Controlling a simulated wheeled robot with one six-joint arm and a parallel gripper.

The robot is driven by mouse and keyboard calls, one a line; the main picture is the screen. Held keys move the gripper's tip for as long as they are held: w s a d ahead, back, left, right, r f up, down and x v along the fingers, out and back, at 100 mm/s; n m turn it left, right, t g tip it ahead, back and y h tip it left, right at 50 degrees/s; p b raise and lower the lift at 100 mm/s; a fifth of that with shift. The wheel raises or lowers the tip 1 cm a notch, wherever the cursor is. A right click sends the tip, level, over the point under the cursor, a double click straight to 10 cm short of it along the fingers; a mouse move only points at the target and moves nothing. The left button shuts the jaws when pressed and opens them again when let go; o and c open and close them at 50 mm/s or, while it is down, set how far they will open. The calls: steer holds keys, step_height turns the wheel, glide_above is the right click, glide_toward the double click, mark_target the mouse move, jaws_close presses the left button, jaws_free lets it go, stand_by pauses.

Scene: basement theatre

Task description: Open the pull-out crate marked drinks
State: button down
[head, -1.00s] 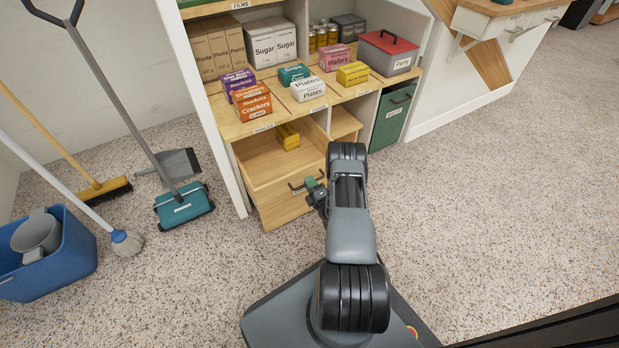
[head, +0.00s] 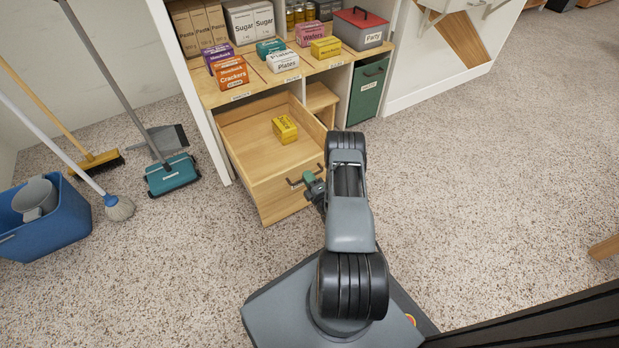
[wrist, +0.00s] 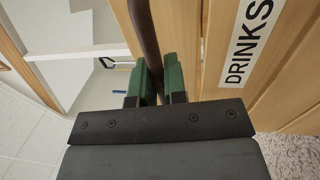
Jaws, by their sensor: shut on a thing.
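The pull-out crate marked drinks (head: 268,201) is a light wooden box low in the shelf unit. It stands pulled well out, with its inside showing. A yellow box (head: 284,129) lies in it. Its label DRINKS (wrist: 248,42) is in the wrist view, on the front beside the handle. The dark bar handle (wrist: 144,38) runs between the green fingers of my gripper (wrist: 161,82). My gripper is shut on the handle, and it also shows in the head view (head: 313,186) at the crate's front, partly hidden by my arm.
Shelves above hold several food boxes, such as crackers (head: 231,74). A green bin front (head: 369,88) is right of the crate. A carpet sweeper (head: 171,175), a broom (head: 95,162) and a blue bucket (head: 45,235) stand at left.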

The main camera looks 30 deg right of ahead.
steer(key=shift+s+a, duration=0.2)
steer(key=shift+a, duration=0.1)
steer(key=c, duration=1.4)
jaws_free()
steer(key=shift+o, duration=1)
steer(key=shift+d, duration=0.25)
